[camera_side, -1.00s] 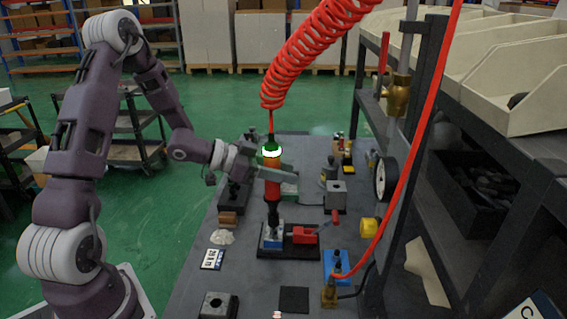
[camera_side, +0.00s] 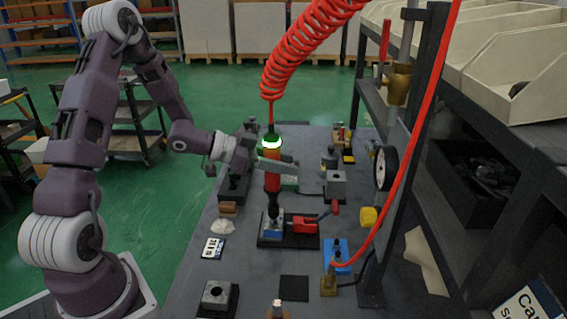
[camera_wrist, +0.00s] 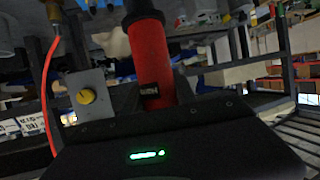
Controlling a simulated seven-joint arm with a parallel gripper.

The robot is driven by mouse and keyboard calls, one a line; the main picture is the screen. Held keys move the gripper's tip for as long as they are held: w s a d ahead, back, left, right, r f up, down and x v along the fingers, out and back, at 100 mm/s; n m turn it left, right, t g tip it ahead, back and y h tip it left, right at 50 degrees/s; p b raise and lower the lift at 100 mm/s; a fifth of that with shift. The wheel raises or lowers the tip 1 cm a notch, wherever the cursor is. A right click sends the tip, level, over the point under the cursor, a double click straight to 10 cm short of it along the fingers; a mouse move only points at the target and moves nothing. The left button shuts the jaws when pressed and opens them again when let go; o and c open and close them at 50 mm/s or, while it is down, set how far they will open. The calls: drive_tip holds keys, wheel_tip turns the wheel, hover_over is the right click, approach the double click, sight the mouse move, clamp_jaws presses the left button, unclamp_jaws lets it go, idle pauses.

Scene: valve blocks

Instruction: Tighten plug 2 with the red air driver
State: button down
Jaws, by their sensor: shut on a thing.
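The red air driver (camera_side: 272,181) stands upright in the side view, with a green top and a bright ring. Its black nose (camera_side: 273,206) points down onto a blue-grey valve block (camera_side: 271,230). My gripper (camera_side: 272,165) is shut on the driver's body from the left. The wrist view also shows the red driver (camera_wrist: 152,62) with its black collar close in front of my gripper. The nose tip meets the top of the block, and any plug there is hidden. I cannot tell which plug is number 2.
The block sits on a black base with a red toggle clamp (camera_side: 303,224) to its right. A coiled red hose (camera_side: 305,45) runs up from the driver. A post with a gauge (camera_side: 385,168) and straight hose stands right. A loose block (camera_side: 216,297) sits at front left.

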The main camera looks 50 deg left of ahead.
drive_tip(key=shift+f, duration=1.35)
idle(1.3)
drive_tip(key=shift+r, duration=0.1)
wheel_tip(320, 180, up, 8)
drive_tip(key=shift+f, duration=0.2)
idle(0.5)
idle(0.5)
